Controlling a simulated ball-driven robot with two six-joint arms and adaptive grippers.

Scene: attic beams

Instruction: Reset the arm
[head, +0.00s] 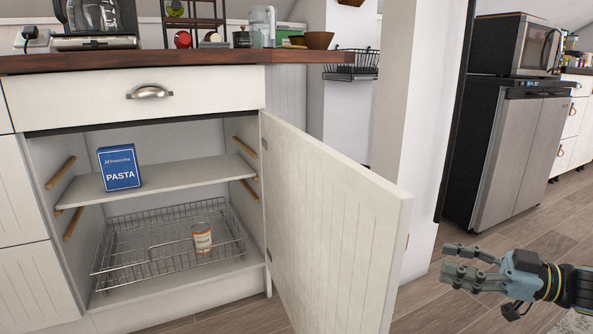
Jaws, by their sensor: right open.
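My right gripper (466,268) is at the lower right of the head view, in front of the wooden floor. Its grey fingers point left and are spread apart, with nothing between them. It is to the right of the open cabinet door (335,225) and apart from it. My left gripper is not in view.
The white cabinet stands open. A blue pasta box (119,167) is on its shelf (190,174); a can (202,238) stands in the wire basket (120,262) below. A wooden counter (150,58) runs above. A fridge (510,150) stands at the right. Floor between is clear.

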